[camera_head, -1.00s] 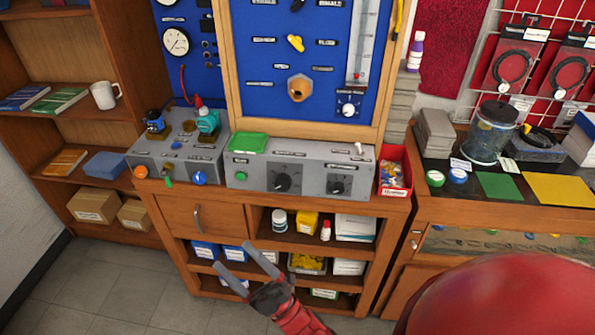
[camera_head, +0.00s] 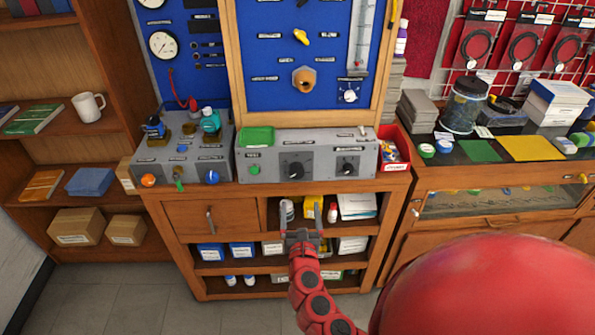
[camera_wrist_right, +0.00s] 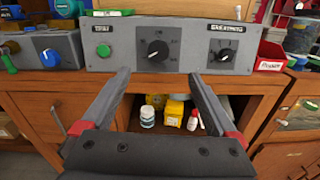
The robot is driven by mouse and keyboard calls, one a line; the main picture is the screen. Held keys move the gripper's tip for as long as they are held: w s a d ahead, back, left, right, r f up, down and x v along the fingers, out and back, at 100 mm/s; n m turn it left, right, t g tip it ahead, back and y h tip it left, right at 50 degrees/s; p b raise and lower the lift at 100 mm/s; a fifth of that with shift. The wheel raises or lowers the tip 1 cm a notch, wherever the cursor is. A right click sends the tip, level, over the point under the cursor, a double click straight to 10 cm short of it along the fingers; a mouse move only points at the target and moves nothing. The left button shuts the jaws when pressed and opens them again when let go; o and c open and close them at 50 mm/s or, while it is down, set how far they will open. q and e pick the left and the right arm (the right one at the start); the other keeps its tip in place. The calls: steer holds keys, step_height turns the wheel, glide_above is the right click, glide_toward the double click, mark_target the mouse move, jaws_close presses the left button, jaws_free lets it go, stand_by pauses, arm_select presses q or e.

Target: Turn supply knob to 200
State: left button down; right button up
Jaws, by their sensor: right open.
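A grey control box (camera_head: 330,172) sits on the wooden bench, with a large black knob (camera_head: 293,168) in its middle and a smaller black knob (camera_head: 347,168) to the right. Both knobs show in the right wrist view, the large one (camera_wrist_right: 158,50) with a white pointer mark and a printed scale around it, the smaller one (camera_wrist_right: 223,55) at right. The labels are too small to read, so I cannot tell which is the supply knob. My right gripper (camera_head: 301,226) is open and empty, below and in front of the box, fingers apart (camera_wrist_right: 159,78). My left gripper is not in view.
A green button (camera_wrist_right: 104,51) is left of the large knob. A second grey box (camera_head: 180,160) with valves stands at left, a red bin (camera_head: 396,160) at right. Shelves (camera_head: 320,252) with bottles and boxes lie under the bench top. A blue panel (camera_head: 270,50) rises behind.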

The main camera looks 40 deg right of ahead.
mark_target(297, 172)
steer(key=p+x, duration=0.1)
steer(key=x, duration=1.3)
steer(key=shift+w, duration=0.2)
steer(key=shift+w+d, duration=0.2)
steer(key=shift+w, duration=0.4)
steer(key=c, duration=1.4)
